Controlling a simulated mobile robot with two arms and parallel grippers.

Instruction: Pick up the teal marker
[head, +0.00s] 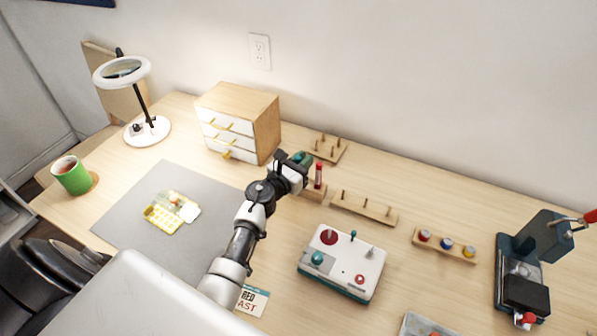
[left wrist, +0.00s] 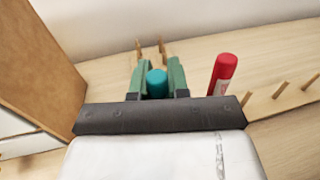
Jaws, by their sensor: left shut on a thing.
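The teal marker (left wrist: 157,83) shows between the two green fingers of my left gripper (left wrist: 158,88) in the left wrist view. The fingers are shut on it, and only its rounded top shows. In the head view my left gripper (head: 298,164) is at the wooden holder (head: 314,194) beside the small drawer cabinet, and the marker is mostly hidden by it. A red marker (head: 319,175) stands upright just to the right of the gripper; it also shows in the left wrist view (left wrist: 223,75). I cannot tell whether the teal marker is still in the holder. My right gripper is not in view.
The drawer cabinet (head: 238,121) stands close to the left of the gripper. Pegged wooden racks (head: 328,149) stand behind and to the right. A white box with knobs (head: 341,264) is in front. The grey mat (head: 143,208) has bare room.

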